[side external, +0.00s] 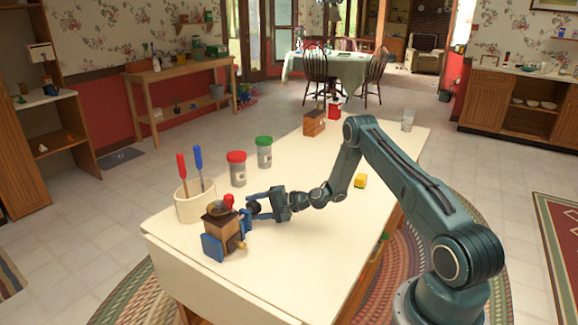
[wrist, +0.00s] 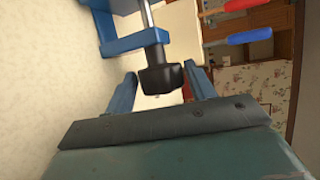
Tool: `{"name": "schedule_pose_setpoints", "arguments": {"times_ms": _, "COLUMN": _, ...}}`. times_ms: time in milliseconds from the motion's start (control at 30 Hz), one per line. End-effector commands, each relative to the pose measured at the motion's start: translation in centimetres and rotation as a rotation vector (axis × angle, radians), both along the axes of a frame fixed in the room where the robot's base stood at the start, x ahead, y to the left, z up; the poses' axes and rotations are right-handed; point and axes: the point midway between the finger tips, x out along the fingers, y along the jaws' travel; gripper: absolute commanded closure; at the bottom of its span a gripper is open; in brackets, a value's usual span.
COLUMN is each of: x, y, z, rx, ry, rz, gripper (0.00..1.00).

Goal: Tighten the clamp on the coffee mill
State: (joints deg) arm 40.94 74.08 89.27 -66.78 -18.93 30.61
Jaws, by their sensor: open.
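The coffee mill (side external: 221,226), a wooden box with a dark bowl on top, stands near the table's left end. A blue clamp (side external: 212,248) is on it, with parts at its lower left and right sides. In the wrist view the blue clamp (wrist: 138,43) carries a metal rod ending in a black knob (wrist: 162,72). My gripper (side external: 257,206) is right of the mill, at the black knob. In the wrist view its two blue fingers (wrist: 160,80) are open, one on each side of the knob, with visible gaps.
A cream holder (side external: 195,206) with a red-handled and a blue-handled tool stands behind the mill. Jars with a red lid (side external: 237,170) and a green lid (side external: 264,152) stand farther back. The table's front middle is clear.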

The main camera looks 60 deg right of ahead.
Motion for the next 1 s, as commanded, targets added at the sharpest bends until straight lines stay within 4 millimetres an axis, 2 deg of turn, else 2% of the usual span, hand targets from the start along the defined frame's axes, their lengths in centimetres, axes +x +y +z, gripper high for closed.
{"name": "schedule_pose_setpoints", "arguments": {"times_ms": 100, "x": 1.2, "y": 0.6, "z": -0.4, "rx": -0.002, "ry": 0.000, "rz": 0.002, "gripper": 0.45}}
{"name": "schedule_pose_setpoints", "arguments": {"times_ms": 300, "x": 2.3, "y": 1.0, "z": -0.7, "rx": 0.000, "ry": 0.000, "rz": 0.000, "gripper": 0.45}}
{"name": "schedule_pose_setpoints", "arguments": {"times_ms": 633, "x": 2.6, "y": 1.1, "z": -0.8, "rx": 0.000, "ry": 0.000, "rz": 0.000, "gripper": 0.45}}
{"name": "schedule_pose_setpoints", "arguments": {"times_ms": 667, "x": 2.6, "y": 1.1, "z": -0.8, "rx": 0.000, "ry": 0.000, "rz": 0.000, "gripper": 0.47}}
{"name": "schedule_pose_setpoints", "arguments": {"times_ms": 800, "x": 2.5, "y": 1.1, "z": -0.7, "rx": 0.000, "ry": 0.000, "rz": 0.000, "gripper": 0.75}}
{"name": "schedule_pose_setpoints", "arguments": {"times_ms": 833, "x": 2.5, "y": 1.1, "z": -0.7, "rx": 0.000, "ry": 0.000, "rz": 0.000, "gripper": 0.77}}
{"name": "schedule_pose_setpoints", "arguments": {"times_ms": 1000, "x": 2.5, "y": 1.1, "z": -0.7, "rx": -0.001, "ry": 0.005, "rz": 0.000, "gripper": 0.77}}
